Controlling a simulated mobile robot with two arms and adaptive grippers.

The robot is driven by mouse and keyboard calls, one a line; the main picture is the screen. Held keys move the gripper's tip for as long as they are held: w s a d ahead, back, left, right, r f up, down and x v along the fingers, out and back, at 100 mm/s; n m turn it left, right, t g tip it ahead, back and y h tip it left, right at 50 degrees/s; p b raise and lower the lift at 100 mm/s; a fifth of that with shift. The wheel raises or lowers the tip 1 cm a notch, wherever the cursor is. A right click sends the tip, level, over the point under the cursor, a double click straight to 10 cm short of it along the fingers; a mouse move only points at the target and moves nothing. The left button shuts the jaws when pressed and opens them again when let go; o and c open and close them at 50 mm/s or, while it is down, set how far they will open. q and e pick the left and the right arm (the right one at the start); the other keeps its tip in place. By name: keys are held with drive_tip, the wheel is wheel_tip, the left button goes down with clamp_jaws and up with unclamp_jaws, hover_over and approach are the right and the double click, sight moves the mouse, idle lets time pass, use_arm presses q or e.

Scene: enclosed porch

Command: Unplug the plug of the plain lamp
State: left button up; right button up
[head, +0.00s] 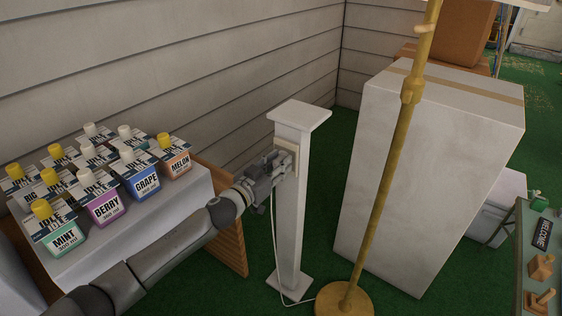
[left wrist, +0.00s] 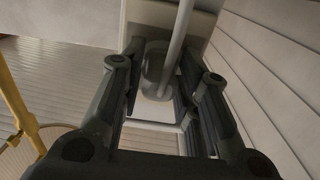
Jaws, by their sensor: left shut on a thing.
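The lamp has a brass pole (head: 397,140) on a round base (head: 344,301), standing right of a white post (head: 292,215); its top is out of frame. A beige outlet box (head: 292,146) is on the post's upper part. My left gripper (head: 283,166) is at this box, shut. In the left wrist view my left gripper (left wrist: 162,75) has its fingers on either side of a grey plug (left wrist: 154,68), with a pale cord (left wrist: 181,30) in front. In the head view a white cord (head: 274,235) hangs below the gripper and runs to the lamp base. My right gripper is not in view.
A white-covered stand (head: 130,240) with several labelled bottles (head: 105,205) is at left. A tall white box (head: 430,170) stands behind the pole. A table edge with small wooden items (head: 541,266) is at lower right. Green floor shows between post and box.

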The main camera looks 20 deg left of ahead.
sight(275, 166)
use_arm(q)
clamp_jaws()
drive_tip(key=shift+s, duration=0.15)
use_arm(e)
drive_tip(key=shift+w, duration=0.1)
use_arm(q)
drive_tip(key=shift+s+a, duration=0.15)
drive_tip(key=shift+s, duration=0.05)
drive_tip(key=shift+s+a, duration=0.2)
drive_tip(key=shift+s, duration=0.3)
drive_tip(key=shift+s+a+p, duration=0.15)
drive_tip(key=shift+s+p, duration=0.25)
drive_tip(key=shift+s, duration=0.05)
drive_tip(key=shift+p+v, duration=0.3)
drive_tip(key=shift+v, duration=1.05)
drive_tip(key=shift+s+a, duration=0.1)
drive_tip(key=shift+s, duration=0.15)
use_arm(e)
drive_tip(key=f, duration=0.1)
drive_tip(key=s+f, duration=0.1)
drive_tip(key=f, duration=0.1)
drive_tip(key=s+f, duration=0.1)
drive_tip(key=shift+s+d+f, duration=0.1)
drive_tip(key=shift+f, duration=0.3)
